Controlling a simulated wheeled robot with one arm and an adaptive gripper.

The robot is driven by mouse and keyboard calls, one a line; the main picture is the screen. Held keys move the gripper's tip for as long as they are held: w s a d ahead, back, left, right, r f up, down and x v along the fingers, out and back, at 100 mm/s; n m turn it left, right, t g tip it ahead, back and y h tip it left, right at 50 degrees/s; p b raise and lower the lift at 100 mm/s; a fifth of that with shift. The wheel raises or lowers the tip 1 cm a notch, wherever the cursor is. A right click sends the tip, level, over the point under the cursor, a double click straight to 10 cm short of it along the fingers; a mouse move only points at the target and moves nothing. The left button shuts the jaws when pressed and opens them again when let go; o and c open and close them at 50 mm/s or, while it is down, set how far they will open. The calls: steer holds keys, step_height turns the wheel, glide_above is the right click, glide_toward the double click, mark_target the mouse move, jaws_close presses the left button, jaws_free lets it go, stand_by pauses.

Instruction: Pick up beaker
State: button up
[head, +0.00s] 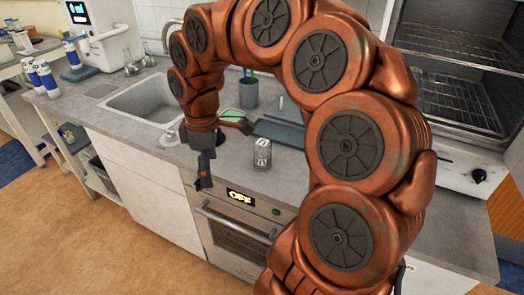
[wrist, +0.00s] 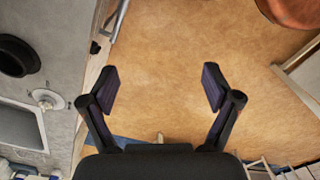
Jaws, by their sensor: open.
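A small clear vessel with markings, which looks like a beaker (head: 262,153), stands upright on the grey counter near its front edge, to the right of my gripper. My gripper (head: 203,178) hangs pointing down in front of the counter edge, apart from the vessel. In the wrist view my gripper (wrist: 160,88) has its two dark fingers wide apart with nothing between them, above the tan floor. Other glass vessels, which look like flasks (head: 130,66), stand behind the sink. I cannot make out the beaker in the wrist view.
The counter holds a sink (head: 150,98), a small glass item (head: 170,138), a dark cup with pens (head: 249,93) and a dark flat board (head: 283,130). An oven (head: 235,235) is below; an open chamber with racks (head: 455,95) stands right. White-and-blue bottles (head: 48,78) stand left.

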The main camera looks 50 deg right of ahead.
mark_target(261, 142)
steer(key=w+d+f+n, duration=0.1)
steer(key=d, duration=0.6)
steer(key=w+d+f+n, duration=0.1)
steer(key=w+d, duration=0.1)
steer(key=d, duration=0.5)
steer(key=w+d+f+p, duration=0.1)
steer(key=d, duration=0.6)
steer(key=shift+w+d+f+n, duration=0.1)
steer(key=shift+w+f+n, duration=0.1)
steer(key=shift+f+n, duration=0.15)
steer(key=shift+s+d+f, duration=0.1)
steer(key=shift+d, duration=0.15)
steer(key=shift+f, duration=0.3)
steer(key=shift+s+a+f+p, duration=0.1)
steer(key=shift+f+p, duration=0.65)
steer(key=shift+f, duration=1)
steer(key=shift+s+f+p, duration=0.1)
steer(key=shift+f+p, duration=0.65)
steer(key=shift+f, duration=1)
steer(key=c, duration=1.4)
steer(key=shift+o, duration=0.2)
